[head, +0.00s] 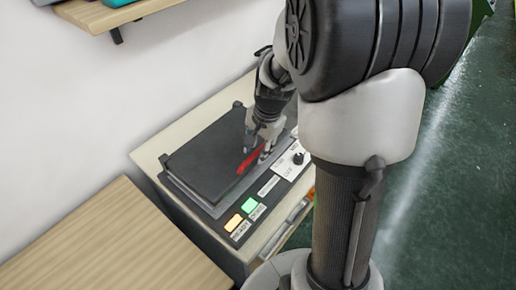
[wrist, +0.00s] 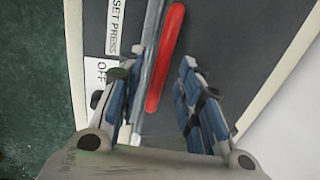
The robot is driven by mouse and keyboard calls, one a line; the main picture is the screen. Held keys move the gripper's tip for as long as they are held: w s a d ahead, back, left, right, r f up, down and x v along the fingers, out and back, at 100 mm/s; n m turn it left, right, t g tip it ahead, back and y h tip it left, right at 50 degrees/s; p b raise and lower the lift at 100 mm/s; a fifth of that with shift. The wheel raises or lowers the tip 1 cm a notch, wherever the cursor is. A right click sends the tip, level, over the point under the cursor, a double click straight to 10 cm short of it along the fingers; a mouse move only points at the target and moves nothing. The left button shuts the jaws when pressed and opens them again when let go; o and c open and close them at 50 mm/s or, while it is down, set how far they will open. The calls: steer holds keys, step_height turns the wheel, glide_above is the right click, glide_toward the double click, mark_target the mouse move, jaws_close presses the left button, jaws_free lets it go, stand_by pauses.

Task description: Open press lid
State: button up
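The press lid (head: 205,150) is a dark flat panel lying shut on the press (head: 240,215). A red handle (head: 251,159) runs along its front edge; it also shows in the wrist view (wrist: 166,58). My gripper (head: 259,151) is at the handle, over the lid's front edge. In the wrist view my gripper (wrist: 153,95) is open, with one finger on each side of the line of the handle. The handle's near end lies between the fingers, and neither finger visibly touches it.
The press front has a green button (head: 249,205), an orange button (head: 233,222) and a dial knob (head: 298,158). A wooden table (head: 110,245) stands at left. A wall shelf (head: 110,14) is at upper left. Green floor lies free at right.

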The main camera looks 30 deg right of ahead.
steer(key=shift+c, duration=0.6)
jaws_close()
